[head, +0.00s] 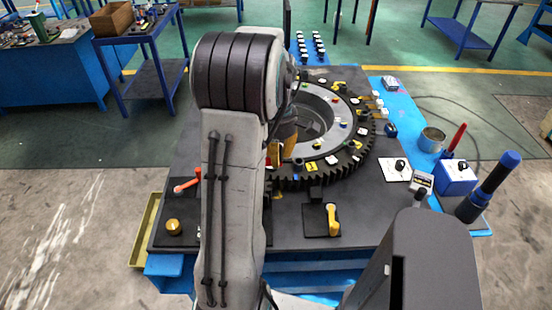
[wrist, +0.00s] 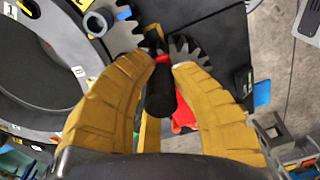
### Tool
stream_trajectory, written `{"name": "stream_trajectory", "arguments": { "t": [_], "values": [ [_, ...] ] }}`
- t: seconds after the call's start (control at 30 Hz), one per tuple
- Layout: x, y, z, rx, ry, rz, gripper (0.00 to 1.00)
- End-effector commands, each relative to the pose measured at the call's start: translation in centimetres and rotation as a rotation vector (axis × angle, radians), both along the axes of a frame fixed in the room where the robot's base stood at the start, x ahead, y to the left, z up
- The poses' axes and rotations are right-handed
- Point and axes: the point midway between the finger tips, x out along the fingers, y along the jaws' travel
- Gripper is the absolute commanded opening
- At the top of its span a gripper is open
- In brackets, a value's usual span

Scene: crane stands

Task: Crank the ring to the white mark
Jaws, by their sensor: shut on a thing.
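The toothed dark ring (head: 318,176) lies flat on the bench, with several coloured and white tabs on its face. White tabs show at its front (head: 331,159), but I cannot tell which is the white mark. The ring also shows in the wrist view (wrist: 62,118) at left. My gripper (wrist: 164,72) has its yellow fingers closed around a black crank handle (wrist: 160,97), with a small toothed pinion (wrist: 186,52) just beyond it. In the head view my arm hides the handle and most of the gripper; only a yellow finger part shows beside the ring.
On the bench, a red-handled lever (head: 187,185) stands left of my arm and a yellow lever (head: 332,217) stands in front of the ring. A metal cup (head: 432,139), a blue box (head: 456,178) and a thick blue-topped handle (head: 490,185) stand at the right.

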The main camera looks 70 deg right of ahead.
Motion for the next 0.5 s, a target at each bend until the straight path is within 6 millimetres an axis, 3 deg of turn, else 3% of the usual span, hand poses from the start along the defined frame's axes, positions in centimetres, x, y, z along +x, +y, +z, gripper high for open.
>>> {"name": "stream_trajectory", "arguments": {
  "t": [0.5],
  "values": [
    [0.56,-1.41,0.05,-0.01,-0.001,0.027,0.0]
  ]
}}
